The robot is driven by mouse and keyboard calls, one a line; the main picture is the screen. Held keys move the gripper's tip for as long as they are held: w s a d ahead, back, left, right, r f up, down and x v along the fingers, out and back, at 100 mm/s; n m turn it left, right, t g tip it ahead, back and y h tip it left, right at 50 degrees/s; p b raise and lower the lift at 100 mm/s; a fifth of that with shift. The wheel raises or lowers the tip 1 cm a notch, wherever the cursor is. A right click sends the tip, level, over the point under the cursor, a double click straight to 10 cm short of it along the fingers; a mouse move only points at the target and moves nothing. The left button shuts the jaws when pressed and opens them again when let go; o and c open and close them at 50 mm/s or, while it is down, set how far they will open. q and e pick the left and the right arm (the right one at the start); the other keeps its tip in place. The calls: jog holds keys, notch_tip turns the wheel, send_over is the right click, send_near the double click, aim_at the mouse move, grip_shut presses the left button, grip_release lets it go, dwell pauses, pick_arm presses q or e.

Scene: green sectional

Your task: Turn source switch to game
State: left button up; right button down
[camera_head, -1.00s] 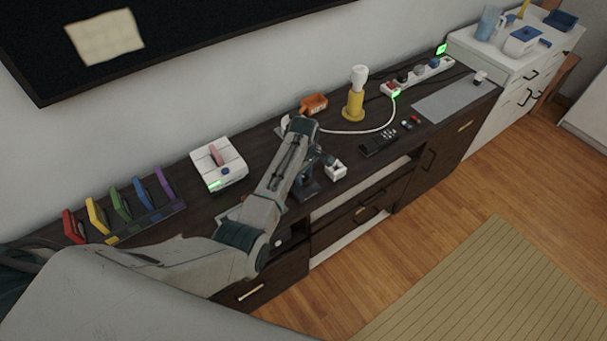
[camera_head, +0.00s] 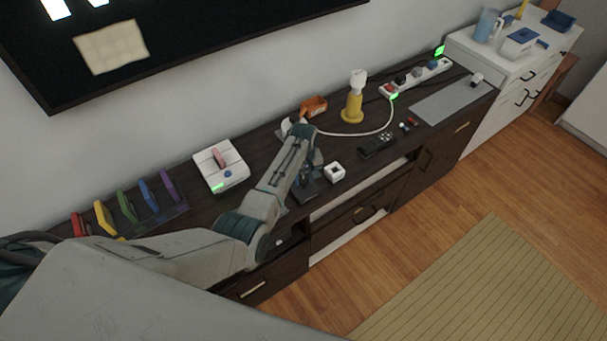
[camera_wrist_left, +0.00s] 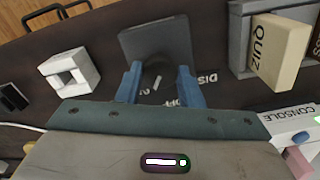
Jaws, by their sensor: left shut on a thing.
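The source switch is a dark block with a dark round knob (camera_wrist_left: 157,72) that carries a white pointer mark. It lies on the dark wooden cabinet; the dark block (camera_head: 306,194) also shows in the head view, partly behind my arm. My left gripper (camera_wrist_left: 158,84) is shut on the knob, with one blue finger on each side. White lettering, upside down, shows beside the knob; "DISC" is readable and another word is partly hidden. I cannot see a game label. My left gripper's tips are mostly hidden in the head view. My right gripper is not in view.
A white hollow cube (camera_head: 334,173) stands close right of the switch. A yellow lamp (camera_head: 353,105), remote (camera_head: 376,146) and power strip (camera_head: 415,76) are farther right.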

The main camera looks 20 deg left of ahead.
aim_at(304, 180)
pick_arm(q)
jog(key=shift+m+p, duration=0.35)
jog(key=shift+m, duration=0.65)
jog(key=shift+w, duration=0.1)
jog(key=o, duration=1)
jog(key=shift+c, duration=0.2)
notch_tip(304, 180, up, 11)
jog(key=b, duration=0.2)
